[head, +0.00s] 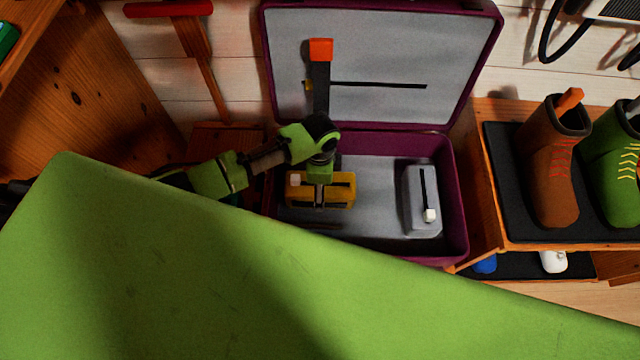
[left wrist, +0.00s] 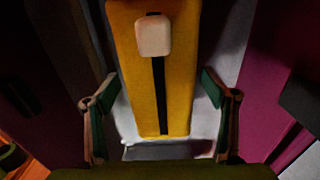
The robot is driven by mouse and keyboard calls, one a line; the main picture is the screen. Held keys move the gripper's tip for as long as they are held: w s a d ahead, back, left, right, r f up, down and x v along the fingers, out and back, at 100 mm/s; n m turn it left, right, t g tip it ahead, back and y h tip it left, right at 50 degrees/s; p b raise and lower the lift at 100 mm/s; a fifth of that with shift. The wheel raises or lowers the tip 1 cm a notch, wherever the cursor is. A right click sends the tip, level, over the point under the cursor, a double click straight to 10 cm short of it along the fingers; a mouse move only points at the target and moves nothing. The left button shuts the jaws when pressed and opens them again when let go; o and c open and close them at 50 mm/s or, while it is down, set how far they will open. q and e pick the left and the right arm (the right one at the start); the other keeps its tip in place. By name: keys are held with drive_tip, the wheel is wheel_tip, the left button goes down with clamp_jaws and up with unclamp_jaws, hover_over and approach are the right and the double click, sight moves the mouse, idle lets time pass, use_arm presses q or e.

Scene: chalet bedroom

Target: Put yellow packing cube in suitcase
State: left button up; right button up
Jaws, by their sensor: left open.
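The yellow packing cube (head: 342,190) lies inside the open purple suitcase (head: 455,200), at the left of its grey-lined base. My left gripper (head: 320,198) is over the cube and hides part of it. In the left wrist view the yellow cube (left wrist: 176,85), with its black strip and pale tab, shows between and beyond the spread fingers of my left gripper (left wrist: 158,88). The fingers are open, with a gap on each side of the cube. The suitcase's near left edge is hidden. My right gripper is not in view.
A grey packing cube (head: 422,205) with a white tab lies at the right of the suitcase base. The raised lid (head: 385,60) stands behind my left arm. A rack (head: 520,246) with boots (head: 550,165) stands close on the right. Wooden furniture (head: 90,80) is on the left.

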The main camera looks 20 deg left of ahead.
use_arm(q)
wheel_tip(320, 180, up, 12)
drive_tip(key=p, duration=0.1)
drive_tip(key=shift+r, duration=0.2)
idle(0.6)
